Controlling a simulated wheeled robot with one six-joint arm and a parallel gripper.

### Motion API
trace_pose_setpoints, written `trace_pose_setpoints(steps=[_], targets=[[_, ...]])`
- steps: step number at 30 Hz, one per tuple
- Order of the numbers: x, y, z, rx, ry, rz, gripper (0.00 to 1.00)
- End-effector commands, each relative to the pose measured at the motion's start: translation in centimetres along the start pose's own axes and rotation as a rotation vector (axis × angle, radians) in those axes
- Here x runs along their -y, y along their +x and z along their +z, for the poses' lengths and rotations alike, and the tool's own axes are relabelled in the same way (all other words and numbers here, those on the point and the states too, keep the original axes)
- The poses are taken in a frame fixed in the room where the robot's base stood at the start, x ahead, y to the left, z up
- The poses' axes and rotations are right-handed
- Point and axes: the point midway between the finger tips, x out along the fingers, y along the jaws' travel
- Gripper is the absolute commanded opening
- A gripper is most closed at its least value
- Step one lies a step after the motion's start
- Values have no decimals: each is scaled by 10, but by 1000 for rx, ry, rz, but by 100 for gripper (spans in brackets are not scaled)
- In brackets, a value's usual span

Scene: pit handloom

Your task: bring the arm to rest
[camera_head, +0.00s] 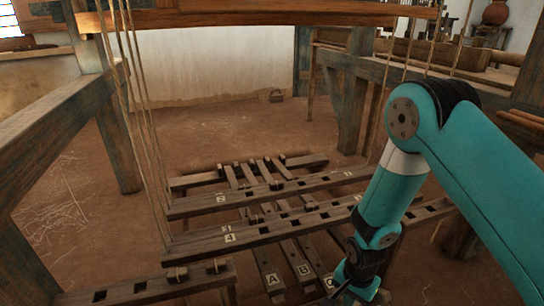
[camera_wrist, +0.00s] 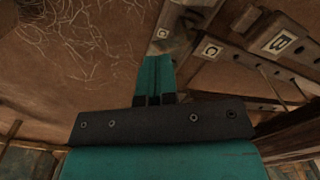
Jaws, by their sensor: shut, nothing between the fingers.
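My gripper (camera_head: 350,294) is low at the bottom edge of the head view, beside the treadles, with its tip partly cut off. In the wrist view my gripper (camera_wrist: 154,62) shows two teal fingers pressed together with nothing between them. The arm comes in from the right and bends downward. The treadle marked A (camera_head: 269,264) and the treadle marked B (camera_head: 303,259) lie just left of the gripper. Labels with C and B show close past the fingers in the wrist view. I cannot tell whether the fingers touch any wood.
Cross bars marked 2 (camera_head: 240,202) and 4 (camera_head: 250,237) span above the treadles. Cords (camera_head: 148,150) hang at the left. A loom post (camera_head: 350,110) stands behind the arm. The earth floor (camera_head: 75,205) at left is open.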

Motion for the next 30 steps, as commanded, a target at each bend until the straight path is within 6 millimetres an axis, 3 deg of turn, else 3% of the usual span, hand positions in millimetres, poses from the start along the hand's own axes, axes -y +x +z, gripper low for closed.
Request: trace_pose_setpoints(steps=[11,17,20,23,27,30], targets=[[15,-69,5,27,-117,-54,0],[22,-130,17,50,-242,-103,0],[23,-171,27,62,-331,-136,0],[19,-223,42,72,-454,-182,0],[1,-304,74,78,-683,-254,0],[-18,-348,99,72,-845,-299,0]])
